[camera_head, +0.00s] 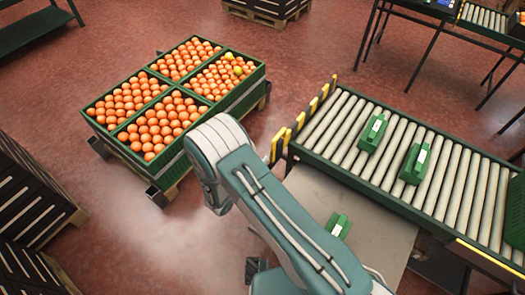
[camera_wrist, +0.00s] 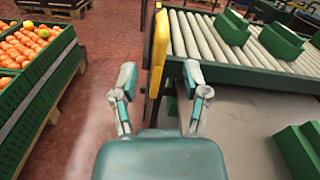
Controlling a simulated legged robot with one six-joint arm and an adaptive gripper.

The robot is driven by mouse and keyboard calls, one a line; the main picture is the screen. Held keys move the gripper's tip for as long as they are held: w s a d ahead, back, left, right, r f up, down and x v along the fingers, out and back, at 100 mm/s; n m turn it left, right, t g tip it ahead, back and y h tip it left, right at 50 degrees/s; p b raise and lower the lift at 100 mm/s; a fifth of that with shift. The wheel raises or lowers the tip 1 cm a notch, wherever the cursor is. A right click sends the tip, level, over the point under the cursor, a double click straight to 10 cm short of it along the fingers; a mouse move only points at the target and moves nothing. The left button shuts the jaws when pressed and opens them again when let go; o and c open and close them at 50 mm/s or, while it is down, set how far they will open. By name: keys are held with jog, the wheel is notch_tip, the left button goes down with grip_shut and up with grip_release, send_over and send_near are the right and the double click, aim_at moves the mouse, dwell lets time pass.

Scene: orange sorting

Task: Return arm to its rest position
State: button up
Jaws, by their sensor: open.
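My gripper (camera_wrist: 160,95) shows in the wrist view with its two fingers spread wide and nothing between them. A yellow post at the roller conveyor's edge stands beyond the gap between the fingers. In the head view my arm (camera_head: 265,205) reaches forward and bends down at its far end, between the orange crates and the conveyor; the gripper itself is hidden there. Green crates full of oranges (camera_head: 207,108) stand on a pallet at the left of the arm, and they also show at the left of the wrist view (camera_wrist: 50,58).
A roller conveyor (camera_head: 345,135) with yellow edge posts runs at the right, carrying green boxes (camera_head: 416,164). Another green box (camera_head: 339,225) rests on a grey table (camera_head: 375,235) beside it. Dark stacked crates (camera_head: 25,195) stand at the left. Red floor (camera_head: 110,210) lies open between.

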dwell(0.5)
jog(key=s+d+r+m+g+h, duration=0.1)
jog(key=s+d+r+m+g, duration=0.2)
jog(key=d+r+m+g, duration=0.45)
jog(key=s+d+r+m+g+h, duration=0.15)
jog(key=d+r+m+g, duration=0.35)
jog(key=d+r+m, duration=0.6)
jog(key=s+r+m+t+y, duration=0.3)
jog(key=s+r+m+y, duration=0.9)
jog(key=s+r, duration=0.4)
jog(key=s+m, duration=0.1)
jog(key=s, duration=0.2)
jog(key=shift+s+d, duration=0.2)
jog(key=shift+s, duration=0.05)
jog(key=shift+d+r+y, duration=0.1)
jog(key=shift+d+y, duration=0.05)
jog(key=shift+y, duration=0.1)
